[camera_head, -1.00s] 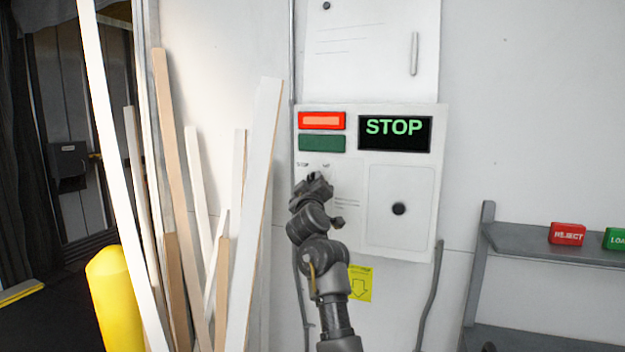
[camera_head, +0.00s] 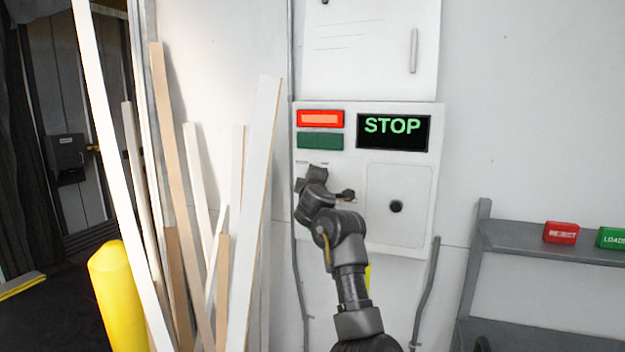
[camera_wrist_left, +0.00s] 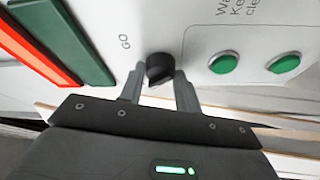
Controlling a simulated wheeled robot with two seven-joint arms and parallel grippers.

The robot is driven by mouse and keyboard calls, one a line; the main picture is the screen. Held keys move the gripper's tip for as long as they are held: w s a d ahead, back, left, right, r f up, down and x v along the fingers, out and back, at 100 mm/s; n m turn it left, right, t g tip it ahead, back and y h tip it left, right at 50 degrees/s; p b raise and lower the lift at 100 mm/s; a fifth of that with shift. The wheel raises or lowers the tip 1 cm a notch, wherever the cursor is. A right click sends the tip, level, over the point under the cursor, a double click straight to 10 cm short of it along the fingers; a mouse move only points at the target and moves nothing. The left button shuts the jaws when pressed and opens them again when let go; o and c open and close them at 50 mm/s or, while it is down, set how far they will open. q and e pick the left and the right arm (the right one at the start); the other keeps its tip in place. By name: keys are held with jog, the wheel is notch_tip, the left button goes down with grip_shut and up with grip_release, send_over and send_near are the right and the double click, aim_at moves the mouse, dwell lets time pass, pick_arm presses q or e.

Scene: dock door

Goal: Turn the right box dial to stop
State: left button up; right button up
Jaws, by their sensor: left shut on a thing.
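The white control box (camera_head: 345,240) hangs on the wall, with a lit red lamp (camera_head: 320,119) above a dark green lamp (camera_head: 320,141). Its black display (camera_head: 393,131) reads STOP in green. My left gripper (camera_head: 310,178) is at the box's left side, below the lamps, and hides the dial in the head view. In the left wrist view the black dial knob (camera_wrist_left: 160,68) sits between the fingertips of my left gripper (camera_wrist_left: 160,84), which is shut on it. A GO label (camera_wrist_left: 125,42) shows beside the knob. My right gripper is not in view.
Long planks (camera_head: 252,210) lean on the wall left of the box, close to my arm. A yellow post (camera_head: 118,295) stands farther left. A grey shelf (camera_head: 540,245) with a red REJECT block (camera_head: 561,232) and a green block (camera_head: 611,238) is at the right.

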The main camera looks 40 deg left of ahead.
pick_arm(q)
jog(key=shift+r, duration=0.1)
dwell(0.3)
jog(key=o, duration=1)
jog(key=shift+c, duration=0.2)
jog(key=b+v, duration=0.3)
jog(key=v, duration=0.7)
jog(key=shift+s+d, duration=0.15)
jog(key=shift+s, duration=0.2)
